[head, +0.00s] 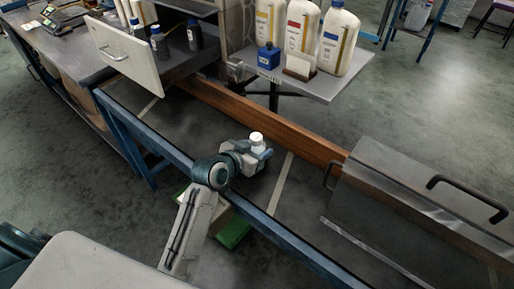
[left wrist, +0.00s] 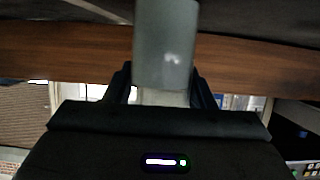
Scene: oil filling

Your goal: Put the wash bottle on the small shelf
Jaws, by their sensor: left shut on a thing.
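The wash bottle (head: 257,140) shows in the head view as a white cap and a pale body, much of it hidden by the gripper. My left gripper (head: 247,152) is shut on it, above the dark bench. In the left wrist view the bottle (left wrist: 164,45) is a grey-green cylinder standing between the two dark fingers (left wrist: 163,92). A small grey shelf (head: 333,84) stands beyond the wooden rail and carries several large white jugs. I cannot tell for certain that this is the task's shelf. My right gripper is not in view.
A blue box (head: 268,56) and a small white-and-brown block (head: 299,65) sit on the shelf's near side. A wooden rail (head: 262,122) runs along the bench's far edge. An open drawer (head: 122,55) is at upper left, and a metal box with a handle (head: 415,205) at right.

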